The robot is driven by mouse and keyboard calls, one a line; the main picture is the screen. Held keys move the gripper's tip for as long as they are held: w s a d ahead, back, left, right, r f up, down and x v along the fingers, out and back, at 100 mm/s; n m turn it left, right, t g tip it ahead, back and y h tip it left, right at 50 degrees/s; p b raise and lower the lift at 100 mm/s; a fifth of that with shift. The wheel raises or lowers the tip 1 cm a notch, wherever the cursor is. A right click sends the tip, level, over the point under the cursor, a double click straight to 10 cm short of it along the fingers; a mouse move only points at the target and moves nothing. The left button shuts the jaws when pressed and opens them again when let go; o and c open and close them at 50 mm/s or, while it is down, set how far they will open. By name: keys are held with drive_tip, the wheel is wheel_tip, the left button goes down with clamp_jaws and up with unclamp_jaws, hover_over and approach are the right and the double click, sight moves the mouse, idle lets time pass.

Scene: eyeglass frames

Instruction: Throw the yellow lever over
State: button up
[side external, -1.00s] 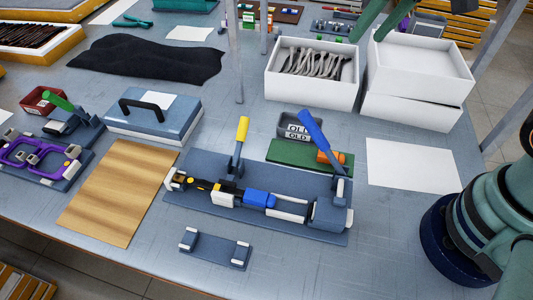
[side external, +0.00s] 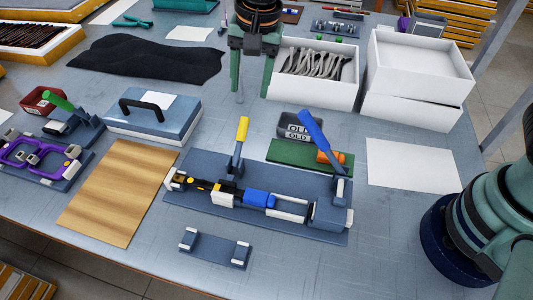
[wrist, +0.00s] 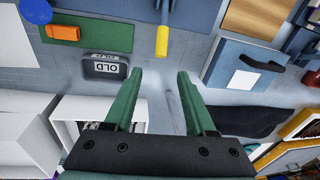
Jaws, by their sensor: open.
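The yellow lever (side external: 241,132) stands nearly upright on the blue-grey fixture plate (side external: 190,210), leaning slightly right at its top. Its yellow handle (wrist: 162,42) also shows in the wrist view, above and beyond my fingertips. My gripper (side external: 250,84) hangs in the air near the back of the table, pointing down, apart from the lever. Its two green fingers (wrist: 160,74) are spread with nothing between them. A blue lever (side external: 314,130) leans left at the right end of the same fixture.
A grey bin marked OLD (side external: 292,126) and a green mat (side external: 285,152) with an orange piece (side external: 331,158) lie behind the fixture. White boxes (side external: 310,92) stand at the back right. A blue case (side external: 180,123) and wooden board (side external: 115,200) are left.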

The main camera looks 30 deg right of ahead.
sight(245, 117)
drive_tip(key=f, duration=0.3)
drive_tip(key=a+f, duration=0.1)
drive_tip(key=f, duration=0.3)
drive_tip(key=w+f, duration=0.1)
drive_tip(key=f, duration=0.2)
drive_tip(key=shift+a+f, duration=0.15)
drive_tip(key=shift+c, duration=0.3)
clamp_jaws()
idle(0.8)
